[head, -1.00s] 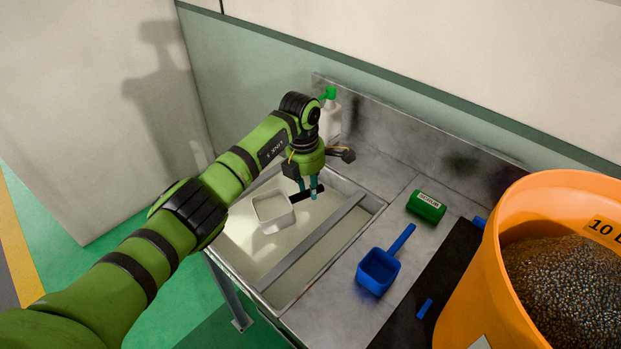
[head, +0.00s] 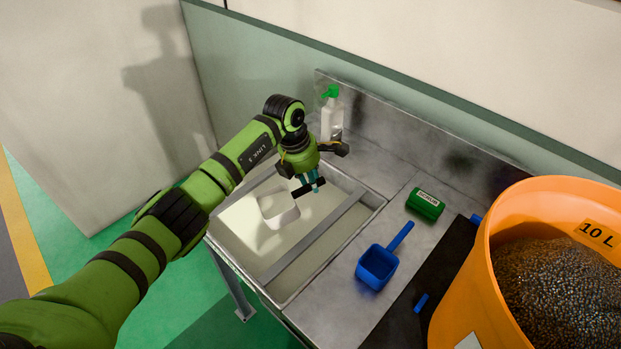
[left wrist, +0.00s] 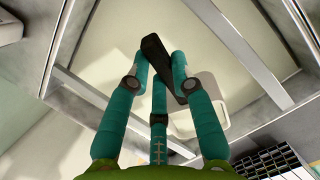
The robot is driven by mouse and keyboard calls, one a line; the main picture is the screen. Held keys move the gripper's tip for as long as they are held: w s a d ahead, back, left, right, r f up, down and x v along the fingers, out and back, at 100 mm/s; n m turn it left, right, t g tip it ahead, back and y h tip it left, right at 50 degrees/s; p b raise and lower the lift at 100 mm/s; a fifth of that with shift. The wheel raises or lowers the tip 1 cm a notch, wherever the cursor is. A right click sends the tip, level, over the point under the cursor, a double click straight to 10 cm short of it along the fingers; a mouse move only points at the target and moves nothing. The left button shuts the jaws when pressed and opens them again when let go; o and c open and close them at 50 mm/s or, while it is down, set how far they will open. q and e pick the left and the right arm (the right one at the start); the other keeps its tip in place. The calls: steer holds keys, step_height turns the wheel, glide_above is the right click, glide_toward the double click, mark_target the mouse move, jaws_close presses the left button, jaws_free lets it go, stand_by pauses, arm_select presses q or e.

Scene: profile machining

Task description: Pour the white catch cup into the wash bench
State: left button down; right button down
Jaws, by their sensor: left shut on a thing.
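The white catch cup (head: 281,212) hangs over the wash bench basin (head: 240,240) in the head view, tilted, with its black handle (head: 309,187) toward my gripper. My left gripper (head: 315,188) is shut on that handle. In the left wrist view, the teal fingers close around the black handle (left wrist: 157,62), and part of the white cup (left wrist: 208,98) shows behind them over the pale basin floor. Whether anything is in the cup or falling from it cannot be seen. My right gripper is not in view.
A grey bar (head: 314,240) crosses the basin. A blue scoop (head: 378,265) and a green cylinder (head: 426,204) lie on the bench top to the right. A spray bottle (head: 332,117) stands at the back. An orange bucket (head: 470,285) of dark granules stands at front right.

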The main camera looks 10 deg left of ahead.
arm_select(q)
steer(key=shift+s+a+r+p, duration=0.1)
steer(key=shift+a+r+p, duration=0.1)
steer(key=shift+r+p, duration=0.2)
steer(key=shift+s+a+r+t+h, duration=0.15)
steer(key=shift+r+t+h, duration=0.3)
steer(key=shift+h, duration=0.15)
steer(key=shift+s+a+r+t+h, duration=0.2)
steer(key=shift+r+h, duration=0.1)
steer(key=shift+r, duration=0.1)
steer(key=shift+s+a+r+t+h, duration=0.1)
steer(key=shift+a+r+t+h, duration=0.05)
steer(key=shift+r+h, duration=0.2)
steer(key=shift+w+d, duration=0.1)
